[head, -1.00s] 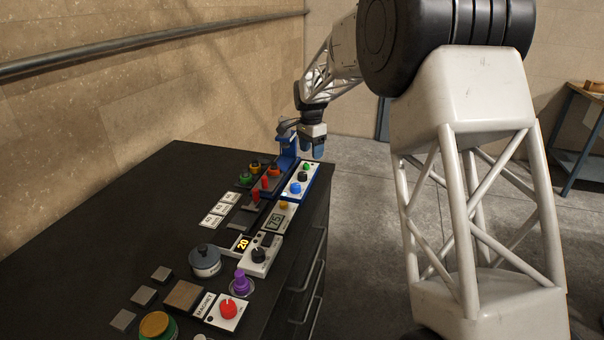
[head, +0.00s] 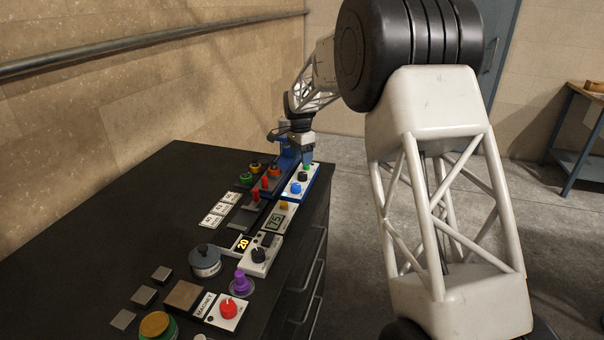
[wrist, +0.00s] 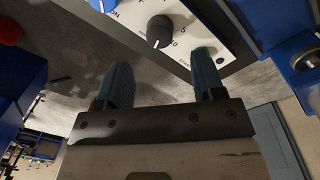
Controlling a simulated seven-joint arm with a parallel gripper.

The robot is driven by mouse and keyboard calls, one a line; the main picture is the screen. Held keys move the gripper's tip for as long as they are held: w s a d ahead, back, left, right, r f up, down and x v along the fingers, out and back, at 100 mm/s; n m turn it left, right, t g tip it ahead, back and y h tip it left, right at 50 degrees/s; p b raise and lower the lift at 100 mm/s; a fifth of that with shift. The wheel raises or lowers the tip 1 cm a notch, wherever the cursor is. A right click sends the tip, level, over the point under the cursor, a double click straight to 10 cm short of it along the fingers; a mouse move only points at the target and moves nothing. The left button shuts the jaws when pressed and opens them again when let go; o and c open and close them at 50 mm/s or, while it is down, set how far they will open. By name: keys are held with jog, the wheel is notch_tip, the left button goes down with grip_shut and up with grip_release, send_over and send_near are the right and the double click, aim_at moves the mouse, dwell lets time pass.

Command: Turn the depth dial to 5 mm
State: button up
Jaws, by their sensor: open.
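A black dial (wrist: 160,30) with a pale pointer mark sits on a white panel (wrist: 215,20) with printed marks, a "5" among them. The writing is too small to read fully, but this appears to be the depth dial. In the head view the black dial (head: 302,176) is on the blue-edged white panel at the table's far right corner. My gripper (wrist: 163,65) is open and empty, its two fingers apart below the dial in the wrist view and not around it. In the head view my gripper (head: 306,156) hangs above the panel's far end. Its contact with anything cannot be told.
A blue press frame (head: 287,150) stands close beside my gripper. A green button (wrist: 205,50) is partly hidden behind one finger. A blue knob (head: 295,187) sits nearer on the same panel. Another black knob (head: 258,255) and a purple knob (head: 241,282) stand further forward.

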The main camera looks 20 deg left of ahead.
aim_at(302, 173)
jog(key=shift+s+d+f, duration=0.1)
jog(key=shift+f, duration=1.55)
jog(key=shift+s+d+f, duration=0.1)
jog(key=shift+f, duration=1.55)
jog(key=shift+c, duration=0.3)
jog(key=c, duration=0.9)
jog(key=shift+o, duration=0.2)
